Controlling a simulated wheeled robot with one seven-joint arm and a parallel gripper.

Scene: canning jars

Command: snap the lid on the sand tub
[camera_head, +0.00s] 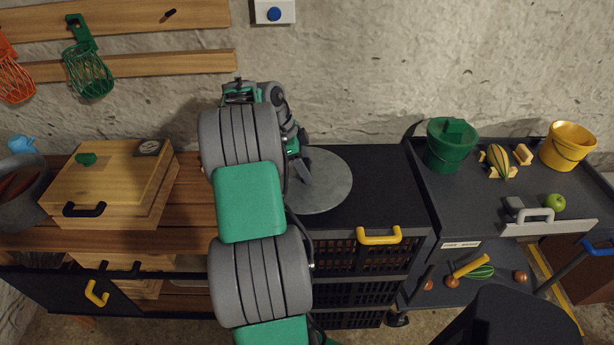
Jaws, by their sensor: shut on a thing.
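My gripper (302,168) points down over the left part of a round grey disc (334,184) at the middle of the worktop. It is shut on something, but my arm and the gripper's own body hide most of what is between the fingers. The disc lies flat on the black top, and its left side is covered by my arm. I cannot tell whether this disc is the lid. I cannot make out a tub of sand in this view.
A wooden box (104,181) and a grey pot (22,196) stand at left. A green bucket (446,158), a yellow bucket (566,150), a striped gourd (498,160) and a green apple (554,203) stand on the right cart (457,205). Black top (382,172) right of the disc is clear.

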